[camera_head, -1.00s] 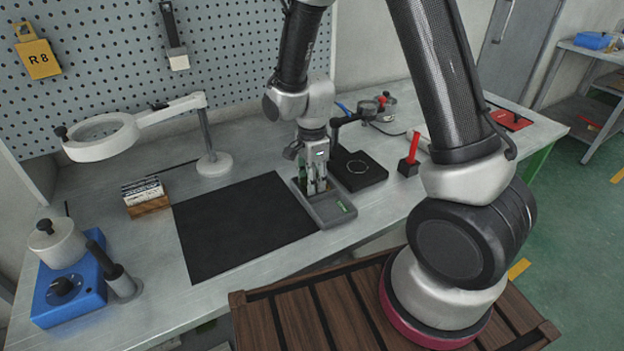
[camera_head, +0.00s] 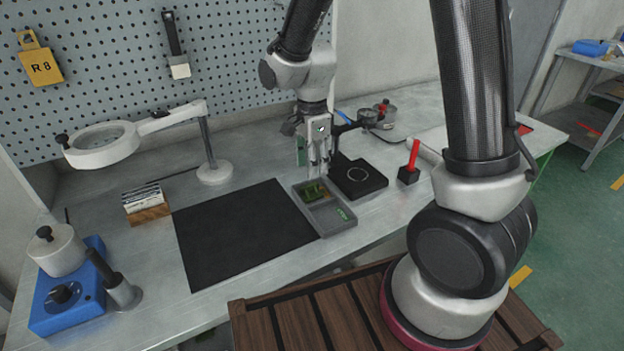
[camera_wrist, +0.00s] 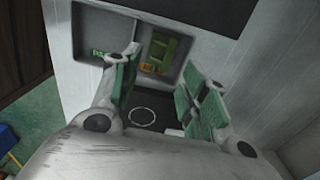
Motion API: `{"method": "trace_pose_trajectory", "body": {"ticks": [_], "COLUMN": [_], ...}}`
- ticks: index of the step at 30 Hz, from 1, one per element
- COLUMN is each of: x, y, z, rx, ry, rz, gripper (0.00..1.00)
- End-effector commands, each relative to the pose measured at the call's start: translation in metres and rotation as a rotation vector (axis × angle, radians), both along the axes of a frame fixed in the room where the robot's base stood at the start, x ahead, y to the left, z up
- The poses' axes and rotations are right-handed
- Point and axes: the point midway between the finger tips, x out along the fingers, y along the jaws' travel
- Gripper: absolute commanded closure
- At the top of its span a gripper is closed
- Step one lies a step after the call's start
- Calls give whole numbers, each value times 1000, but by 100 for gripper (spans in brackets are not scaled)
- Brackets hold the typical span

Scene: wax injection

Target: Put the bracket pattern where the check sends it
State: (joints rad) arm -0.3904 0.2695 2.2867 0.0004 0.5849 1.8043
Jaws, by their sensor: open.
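A grey tray (camera_head: 338,218) stands at the right edge of the black mat. A green bracket-shaped pattern (camera_head: 313,192) lies in its rear part, with a small yellow piece beside it. The wrist view also shows the green pattern (camera_wrist: 167,46), the yellow piece (camera_wrist: 150,68) and a small green mark (camera_wrist: 97,53) on the tray. My gripper (camera_head: 318,172) is open and empty, above the rear end of the tray, pointing down. Its green-padded fingers (camera_wrist: 162,62) are spread wide in the wrist view, apart from the pattern.
A black plate with a white ring (camera_head: 372,184) stands right of the tray, with a post behind. A red-handled tool (camera_head: 411,160) stands farther right. The black mat (camera_head: 240,230) is clear. Left are a magnifier lamp (camera_head: 100,146), card holder (camera_head: 147,213) and blue heater unit (camera_head: 65,300).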

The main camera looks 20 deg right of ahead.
Motion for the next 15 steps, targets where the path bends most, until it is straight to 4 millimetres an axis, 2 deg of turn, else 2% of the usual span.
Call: {"method": "trace_pose_trajectory", "body": {"ticks": [3, 6, 13, 15], "x": [1, 0, -1, -4], "y": [0, 0, -2, -9], "z": [21, 32, 41, 51], "rx": [2, 0, 1, 6], "ry": [-4, -1, -3, -16], "rz": [0, 0, 10, 49], "gripper": [56, 56, 56, 56]}}
